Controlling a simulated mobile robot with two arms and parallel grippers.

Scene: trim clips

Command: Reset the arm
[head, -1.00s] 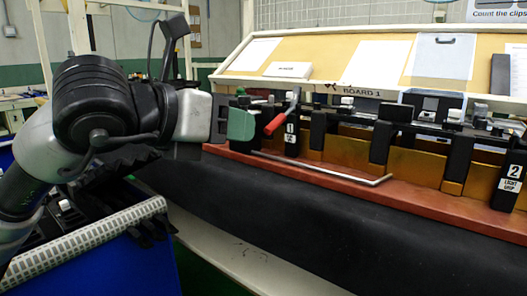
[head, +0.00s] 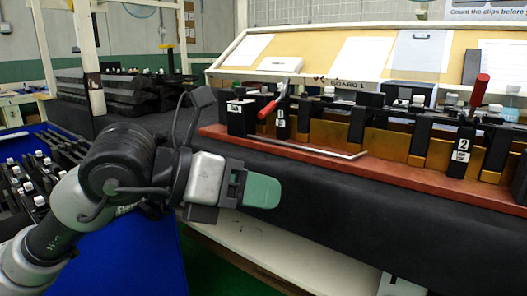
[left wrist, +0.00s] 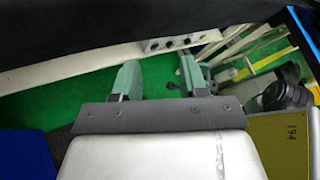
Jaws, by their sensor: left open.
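My left gripper (head: 262,191) is in front of the black front face of the bench, below the red-brown board (head: 330,166). In the left wrist view my left gripper (left wrist: 158,80) has its two green fingers apart, with nothing between them but green floor. My right gripper is not in view. On the board stand black clamp posts, with a red-handled toggle clamp (head: 270,106) near post 1 and another red handle (head: 479,91) upright near post 2. A bent metal rod (head: 315,149) lies along the board's front.
A blue bin (head: 140,255) with black clips with white caps (head: 40,180) is at the left. More black parts (head: 130,88) are stacked behind. A slanted panel with papers (head: 350,60) rises behind the board. A pale ledge (head: 260,245) runs below the black front face.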

